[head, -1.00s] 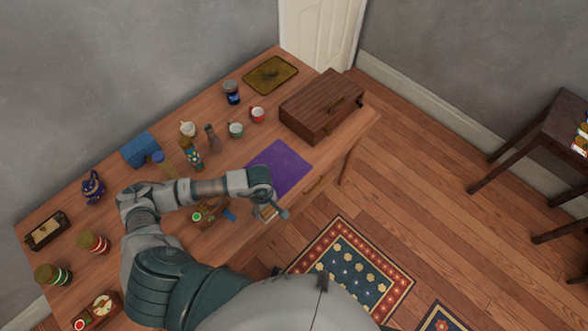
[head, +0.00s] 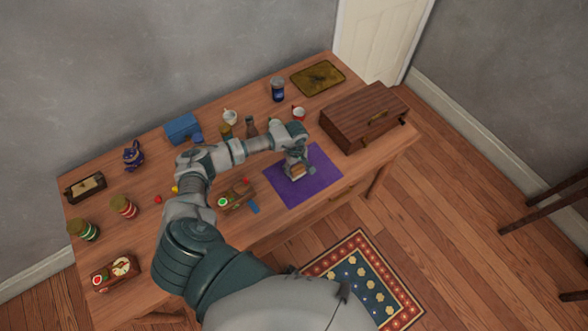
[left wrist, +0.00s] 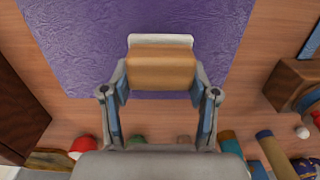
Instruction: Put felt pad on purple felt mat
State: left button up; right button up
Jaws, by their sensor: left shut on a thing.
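The purple felt mat (head: 308,190) lies flat near the front edge of the wooden table, and it fills the upper middle of the left wrist view (left wrist: 90,40). My left gripper (head: 299,170) is over the mat, reaching in from the left. It is shut on the felt pad (head: 297,173), a tan block with a white layer along one side. In the left wrist view the felt pad (left wrist: 160,70) sits between the two fingers, in front of the mat. I cannot tell how far above the mat it is. My right gripper is not in view.
A brown wooden case (head: 362,118) stands right of the mat. A small wooden box (head: 240,197) and a blue piece (head: 253,208) lie to its left.

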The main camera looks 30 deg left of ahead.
pick_arm(q)
jog(key=shift+d+f, duration=0.2)
jog(key=shift+f, duration=0.35)
jog(key=shift+d+f, duration=0.15)
jog(key=shift+f, duration=0.4)
jog(key=shift+a+f, duration=0.15)
jog(key=shift+a, duration=0.05)
jog(key=o, duration=0.8)
jog(key=shift+a+f, duration=0.15)
jog(key=shift+a, duration=0.1)
jog(key=shift+c, duration=0.2)
jog(key=o, duration=0.4)
jog(key=shift+a, duration=0.2)
jog(key=shift+d, duration=0.1)
jog(key=shift+d+r, duration=0.3)
jog(key=shift+r, duration=0.05)
notch_tip(320, 180, up, 5)
jog(key=r, duration=0.6)
jog(key=shift+a+r+b, duration=0.2)
jog(key=shift+r+b, duration=0.1)
jog(key=shift+d, duration=0.1)
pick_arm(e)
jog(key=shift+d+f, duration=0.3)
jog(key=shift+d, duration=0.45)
